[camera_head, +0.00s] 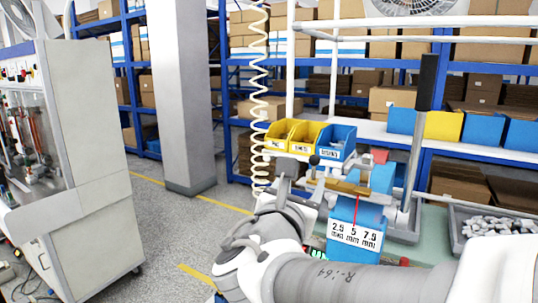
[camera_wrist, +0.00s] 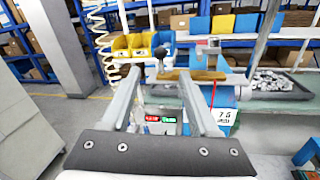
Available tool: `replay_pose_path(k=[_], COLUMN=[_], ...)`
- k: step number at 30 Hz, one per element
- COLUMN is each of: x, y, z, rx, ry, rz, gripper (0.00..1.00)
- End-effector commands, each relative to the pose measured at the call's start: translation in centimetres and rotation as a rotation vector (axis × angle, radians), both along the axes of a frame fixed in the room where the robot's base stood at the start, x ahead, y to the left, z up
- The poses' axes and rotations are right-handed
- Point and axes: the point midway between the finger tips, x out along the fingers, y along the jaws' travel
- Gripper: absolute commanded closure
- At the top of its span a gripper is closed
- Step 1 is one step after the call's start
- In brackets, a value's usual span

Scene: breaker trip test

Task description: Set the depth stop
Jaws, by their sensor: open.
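The blue press-like fixture (camera_head: 357,250) stands on the bench, with a white label (camera_head: 356,234) reading 2.5, 5 and 7.5 mm. A brass-coloured bar (camera_head: 343,187) crosses it, and a thin red pointer (camera_head: 355,212) hangs down to the label, near the 5. A small dark ball knob (camera_head: 314,160) stands at the bar's left end; it also shows in the wrist view (camera_wrist: 160,53). My gripper (camera_wrist: 160,74) is open and empty, its two fingers pointing towards the knob and bar, with the knob between them in the picture. Contact cannot be told.
A long black-handled lever (camera_head: 427,85) rises right of the fixture. Yellow and blue bins (camera_head: 335,143) stand behind it. A grey tray (camera_wrist: 270,84) of metal parts lies to the right. A small red-green display (camera_wrist: 160,119) shows below the fingers.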

Motion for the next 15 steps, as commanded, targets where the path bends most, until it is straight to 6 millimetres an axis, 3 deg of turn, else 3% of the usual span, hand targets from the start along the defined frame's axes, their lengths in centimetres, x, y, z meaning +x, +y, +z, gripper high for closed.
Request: replay_pose_path(k=[15], x=[10.1], y=[-4.3], z=[0.0], rx=[0.001], ry=[0.004], rz=[-0.004], gripper=[0.39])
